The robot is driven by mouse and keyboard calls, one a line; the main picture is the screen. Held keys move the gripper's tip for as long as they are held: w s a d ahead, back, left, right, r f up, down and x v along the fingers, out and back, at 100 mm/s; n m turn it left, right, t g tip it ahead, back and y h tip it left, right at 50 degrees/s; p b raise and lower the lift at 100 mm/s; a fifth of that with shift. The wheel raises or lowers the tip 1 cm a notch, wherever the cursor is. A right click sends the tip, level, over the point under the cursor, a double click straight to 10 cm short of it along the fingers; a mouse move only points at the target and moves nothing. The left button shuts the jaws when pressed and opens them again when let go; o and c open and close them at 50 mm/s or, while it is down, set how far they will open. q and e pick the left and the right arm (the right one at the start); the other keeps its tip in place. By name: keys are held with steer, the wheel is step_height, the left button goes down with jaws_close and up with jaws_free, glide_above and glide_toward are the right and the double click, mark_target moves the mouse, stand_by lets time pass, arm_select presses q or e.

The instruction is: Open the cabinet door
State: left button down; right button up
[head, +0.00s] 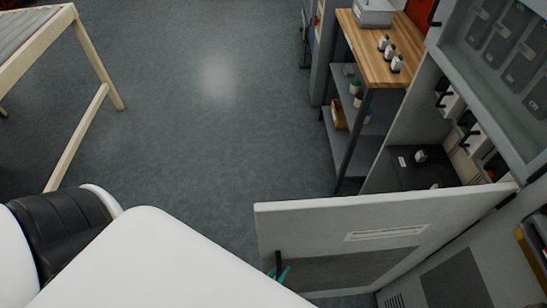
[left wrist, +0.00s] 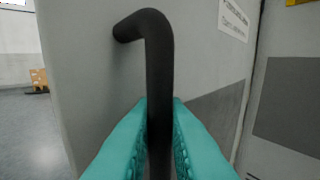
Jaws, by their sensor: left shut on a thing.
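The cabinet door (head: 330,222) is a light grey panel with a white label and a darker lower part. It stands swung out from the grey cabinet (head: 405,140) at the right of the head view, so the inside shows behind it. In the left wrist view the door face (left wrist: 85,70) fills the middle. Its black bent handle (left wrist: 158,70) runs down between the teal fingers of my left gripper (left wrist: 159,135), which is shut on it. In the head view only a bit of the left gripper (head: 283,272) shows by the handle. My right gripper is out of view.
A shelf unit with a wooden top (head: 372,45) holding small bottles stands beyond the cabinet. A pale wooden frame (head: 95,70) is at the upper left. The grey floor (head: 215,130) between them is clear. Items sit inside the cabinet.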

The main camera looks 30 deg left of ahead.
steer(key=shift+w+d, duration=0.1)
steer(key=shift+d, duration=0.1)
arm_select(q)
steer(key=c, duration=1.5)
jaws_free()
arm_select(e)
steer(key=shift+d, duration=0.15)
arm_select(q)
steer(key=s+b, duration=0.1)
steer(key=s, duration=0.3)
steer(key=s+b, duration=0.1)
steer(key=s, duration=0.3)
steer(key=s+b, duration=0.1)
steer(key=s, duration=0.3)
steer(key=shift+a, duration=0.4)
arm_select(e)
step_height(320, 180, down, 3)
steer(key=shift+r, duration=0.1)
